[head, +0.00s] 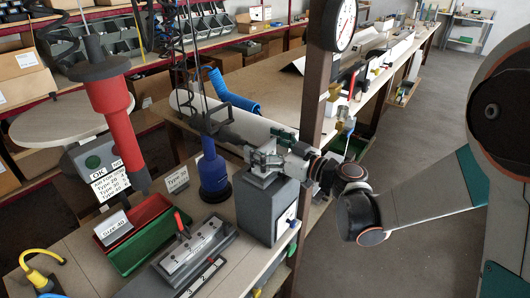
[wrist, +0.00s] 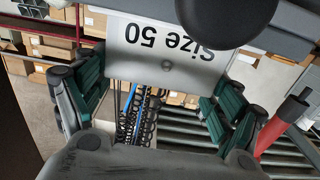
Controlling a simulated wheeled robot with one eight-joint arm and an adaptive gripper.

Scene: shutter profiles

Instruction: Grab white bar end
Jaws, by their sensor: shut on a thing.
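My gripper (head: 268,160) is at the top of a grey box (head: 262,208) in the head view. In the wrist view its green-padded fingers (wrist: 155,92) stand well apart, on either side of a white plate (wrist: 145,50) that reads "Size 50" upside down. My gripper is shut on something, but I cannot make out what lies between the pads. A long white bar (head: 235,124) lies behind my gripper on the bench. Its right end is partly hidden by my gripper, and I cannot tell whether they touch.
A blue tool (head: 213,168) stands left of the grey box. A red-and-black tool (head: 108,98) hangs at the left, over red and green bins (head: 145,245). A brown post (head: 317,90) with a gauge rises beside my gripper. The floor (head: 405,235) at right is clear.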

